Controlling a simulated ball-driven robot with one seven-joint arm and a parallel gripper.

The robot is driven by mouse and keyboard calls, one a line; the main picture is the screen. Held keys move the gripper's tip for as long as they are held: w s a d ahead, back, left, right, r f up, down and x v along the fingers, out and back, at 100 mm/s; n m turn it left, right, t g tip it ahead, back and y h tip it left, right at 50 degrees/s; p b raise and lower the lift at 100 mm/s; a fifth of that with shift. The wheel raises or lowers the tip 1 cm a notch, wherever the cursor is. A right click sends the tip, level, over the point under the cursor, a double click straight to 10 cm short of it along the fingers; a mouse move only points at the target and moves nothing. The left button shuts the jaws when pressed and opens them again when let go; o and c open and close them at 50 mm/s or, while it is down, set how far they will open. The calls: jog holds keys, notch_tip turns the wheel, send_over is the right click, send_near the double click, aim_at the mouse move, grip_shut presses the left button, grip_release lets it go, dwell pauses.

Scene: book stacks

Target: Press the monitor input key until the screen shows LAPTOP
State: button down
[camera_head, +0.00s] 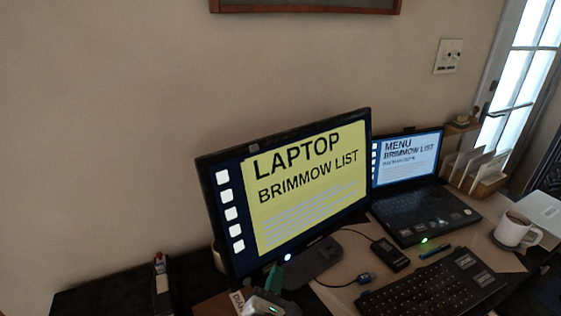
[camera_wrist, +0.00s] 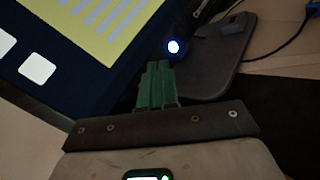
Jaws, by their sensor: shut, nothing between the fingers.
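The monitor (camera_head: 290,188) shows a yellow panel reading "LAPTOP" and "BRIMMOW LIST". A lit round key (camera_head: 288,257) glows white-blue at its lower edge; it also shows in the wrist view (camera_wrist: 173,46). My gripper (camera_head: 275,272) is shut and empty, with green fingers just below and to the left of the key. In the wrist view my gripper (camera_wrist: 157,70) has its fingertips close below the key. I cannot tell whether they touch it.
An open laptop (camera_head: 408,180) reading "MENU" stands right of the monitor. A keyboard (camera_head: 435,288), a small black box with a cable (camera_head: 390,254) and a mug (camera_head: 516,230) lie on the desk. The monitor's stand foot (camera_head: 316,262) is beside my gripper.

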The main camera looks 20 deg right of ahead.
jog(key=shift+s+d+r, duration=0.1)
jog(key=shift+s, duration=0.35)
jog(key=s+p, duration=0.1)
jog(key=s, duration=0.1)
jog(key=s+r+p, duration=0.1)
jog(key=s+d+p, duration=0.1)
jog(key=s, duration=0.1)
jog(key=shift+s+r, duration=0.2)
jog(key=shift+s, duration=0.15)
dwell(0.8)
